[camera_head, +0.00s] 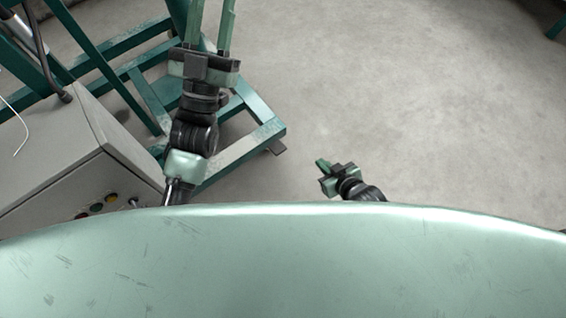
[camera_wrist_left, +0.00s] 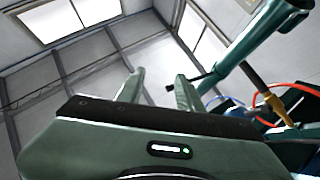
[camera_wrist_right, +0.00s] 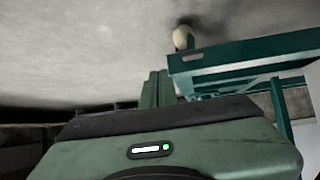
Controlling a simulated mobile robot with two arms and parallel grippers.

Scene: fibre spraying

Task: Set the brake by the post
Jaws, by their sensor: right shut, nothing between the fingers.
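A teal steel frame (camera_head: 262,128) stands on the floor at upper left in the head view. A small dark tab (camera_head: 277,147) juts from its near right corner; I cannot tell whether it is a brake. The right wrist view shows a pale round caster (camera_wrist_right: 183,37) against a teal beam (camera_wrist_right: 245,52). My right gripper (camera_head: 322,164) is shut and empty, right of that corner and apart from it; its fingers also show in the right wrist view (camera_wrist_right: 155,88). My left gripper (camera_head: 211,18) is open and empty over the frame. The left wrist view shows a teal post (camera_wrist_left: 262,38) beside its fingers.
A grey control box (camera_head: 60,165) with coloured buttons stands at left, close to my left arm. Blue and orange hoses (camera_wrist_left: 292,88) hang near the post in the left wrist view. Open concrete floor (camera_head: 420,90) lies to the right.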

